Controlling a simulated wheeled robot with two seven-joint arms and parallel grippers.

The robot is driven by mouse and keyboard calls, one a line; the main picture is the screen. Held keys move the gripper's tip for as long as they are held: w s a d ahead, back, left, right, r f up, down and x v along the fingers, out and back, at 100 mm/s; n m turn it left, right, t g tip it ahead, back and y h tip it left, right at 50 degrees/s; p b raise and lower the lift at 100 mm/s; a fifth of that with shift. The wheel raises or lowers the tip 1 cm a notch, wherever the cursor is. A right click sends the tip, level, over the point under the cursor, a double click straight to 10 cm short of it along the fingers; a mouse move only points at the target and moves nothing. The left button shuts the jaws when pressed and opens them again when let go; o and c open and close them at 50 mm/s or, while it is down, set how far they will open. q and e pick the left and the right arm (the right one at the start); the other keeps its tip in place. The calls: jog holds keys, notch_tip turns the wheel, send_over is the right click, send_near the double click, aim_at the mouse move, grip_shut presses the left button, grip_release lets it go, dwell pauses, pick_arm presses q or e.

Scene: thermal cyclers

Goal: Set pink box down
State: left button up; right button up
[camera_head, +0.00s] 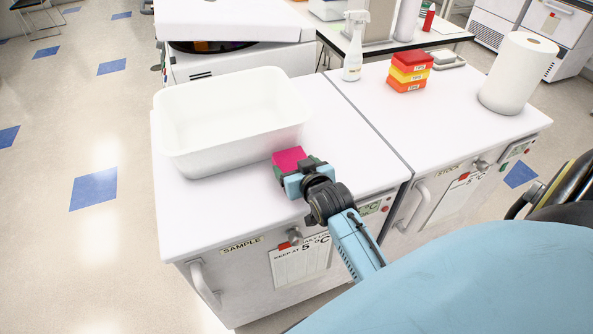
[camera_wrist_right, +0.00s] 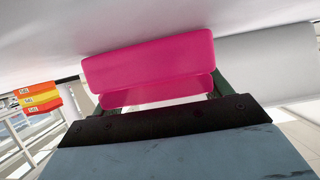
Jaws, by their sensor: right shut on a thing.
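The pink box (camera_head: 289,158) is at the front of the white SAMPLE fridge top (camera_head: 215,215), just right of the white tub's front corner. My right gripper (camera_head: 298,168) is shut on it, reaching in from the front right. In the right wrist view the pink box (camera_wrist_right: 150,62) fills the space between the dark green fingers, close to a white surface. I cannot tell whether its underside touches the fridge top. My left gripper is not in view.
A large empty white tub (camera_head: 235,128) stands behind and left of the box. On the STOCK fridge are stacked red, yellow and orange boxes (camera_head: 408,73), a spray bottle (camera_head: 354,50) and a paper roll (camera_head: 518,75). The SAMPLE top's front left is clear.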

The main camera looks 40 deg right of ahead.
jog(key=shift+r, duration=0.1)
jog(key=o, duration=1)
jog(key=shift+o, duration=0.2)
